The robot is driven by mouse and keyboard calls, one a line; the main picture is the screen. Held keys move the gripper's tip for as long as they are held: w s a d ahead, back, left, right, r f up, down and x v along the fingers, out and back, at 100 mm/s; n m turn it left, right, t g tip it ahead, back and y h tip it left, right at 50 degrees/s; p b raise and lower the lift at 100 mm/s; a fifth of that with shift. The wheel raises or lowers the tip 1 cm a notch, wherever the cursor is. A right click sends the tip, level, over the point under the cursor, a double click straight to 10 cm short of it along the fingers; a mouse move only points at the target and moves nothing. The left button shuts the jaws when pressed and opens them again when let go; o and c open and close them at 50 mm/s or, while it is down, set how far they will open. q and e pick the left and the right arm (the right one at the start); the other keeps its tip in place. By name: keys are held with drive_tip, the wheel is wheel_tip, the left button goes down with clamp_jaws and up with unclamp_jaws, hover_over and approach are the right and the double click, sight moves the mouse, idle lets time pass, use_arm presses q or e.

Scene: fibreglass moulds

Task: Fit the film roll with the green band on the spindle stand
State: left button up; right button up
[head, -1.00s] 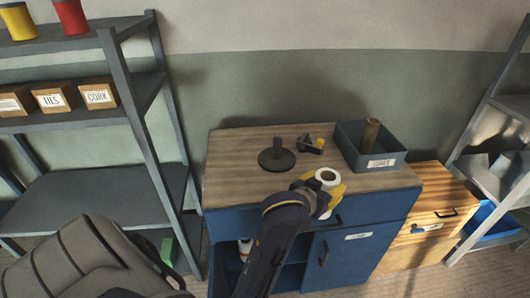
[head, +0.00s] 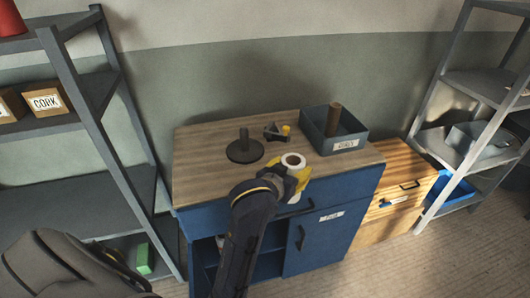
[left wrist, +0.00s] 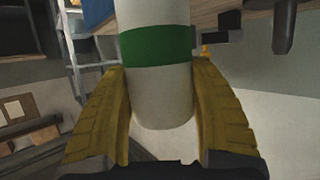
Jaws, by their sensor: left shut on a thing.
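The film roll (head: 293,161) is white with an open core at its top end. Its green band (left wrist: 160,46) shows in the left wrist view. My left gripper (head: 296,181) is shut on the roll, with a yellow finger on each side of it (left wrist: 163,112). The gripper holds the roll roughly upright near the front edge of the cabinet top. The spindle stand (head: 244,150) is a dark round base with a short upright post, bare, to the left of and behind the roll. The two are apart. My right gripper is not in view.
A dark tool with a yellow part (head: 277,132) lies behind the roll. A grey bin (head: 333,146) with a brown tube (head: 334,119) stands at the right of the wooden top (head: 205,175). The top is clear left of the stand. Shelves stand on both sides.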

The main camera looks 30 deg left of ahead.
use_arm(q)
drive_tip(key=w+r, duration=0.4)
drive_tip(key=r, duration=0.4)
drive_tip(key=w+a+r+n+g+y, duration=0.2)
drive_tip(key=w+a+r+n+y, duration=0.3)
drive_tip(key=a, duration=0.4)
drive_tip(key=w+a+r+n+g+y, duration=0.2)
drive_tip(key=w+a+r+n+y, duration=0.2)
drive_tip(key=w+a+r, duration=0.4)
drive_tip(key=n+g+y, duration=0.4)
drive_tip(key=n+g, duration=0.2)
hover_over(244, 127)
drive_tip(key=shift+f, duration=7.1)
drive_tip(key=shift+a+f, duration=0.1)
drive_tip(key=shift+f, duration=2.85)
drive_tip(key=o, duration=1.6)
drive_tip(key=shift+f, duration=0.1)
